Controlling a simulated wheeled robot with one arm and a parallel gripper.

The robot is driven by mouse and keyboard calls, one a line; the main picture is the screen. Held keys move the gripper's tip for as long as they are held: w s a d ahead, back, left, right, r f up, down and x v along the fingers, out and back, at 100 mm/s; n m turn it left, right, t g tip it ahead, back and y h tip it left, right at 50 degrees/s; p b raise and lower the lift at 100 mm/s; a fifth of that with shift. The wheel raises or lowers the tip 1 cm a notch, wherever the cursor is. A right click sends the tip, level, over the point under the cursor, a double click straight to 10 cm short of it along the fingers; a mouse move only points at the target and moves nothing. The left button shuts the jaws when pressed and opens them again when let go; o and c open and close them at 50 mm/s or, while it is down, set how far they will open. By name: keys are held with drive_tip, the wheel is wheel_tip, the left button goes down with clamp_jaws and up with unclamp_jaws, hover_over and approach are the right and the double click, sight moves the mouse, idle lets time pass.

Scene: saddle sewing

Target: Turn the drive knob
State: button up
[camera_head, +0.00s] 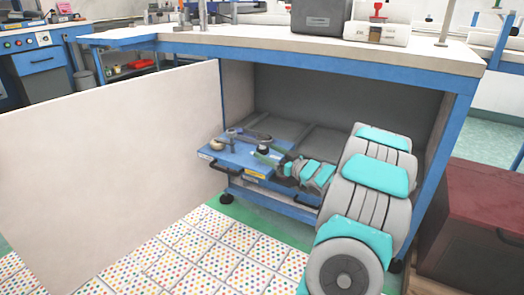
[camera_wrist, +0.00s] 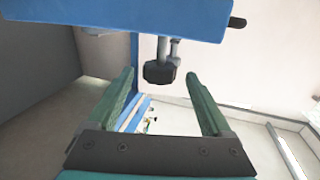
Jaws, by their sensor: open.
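A blue drive unit (camera_head: 245,160) sits low inside the opening under the workbench. In the wrist view a blue block (camera_wrist: 115,18) of it fills the top. A dark faceted knob (camera_wrist: 160,72) projects from below that block, with a grey cylindrical part (camera_wrist: 175,50) beside it. My gripper (camera_head: 266,155) is at the unit, its fingers partly hidden in the head view. In the wrist view its green fingers (camera_wrist: 161,78) are spread, one either side of the knob. I see gaps between the fingers and the knob, and nothing is held.
A large pale panel (camera_head: 110,170) stands left of the opening. The workbench's blue frame (camera_head: 447,150) borders the opening on the right. A dark red box (camera_head: 485,210) stands further right. Dotted tiles (camera_head: 200,250) cover the floor in front. A pale top (camera_head: 280,42) lies above my arm.

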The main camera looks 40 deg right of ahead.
sight(267, 151)
drive_tip(key=shift+w+a, duration=0.15)
drive_tip(key=shift+w, duration=1.35)
clamp_jaws()
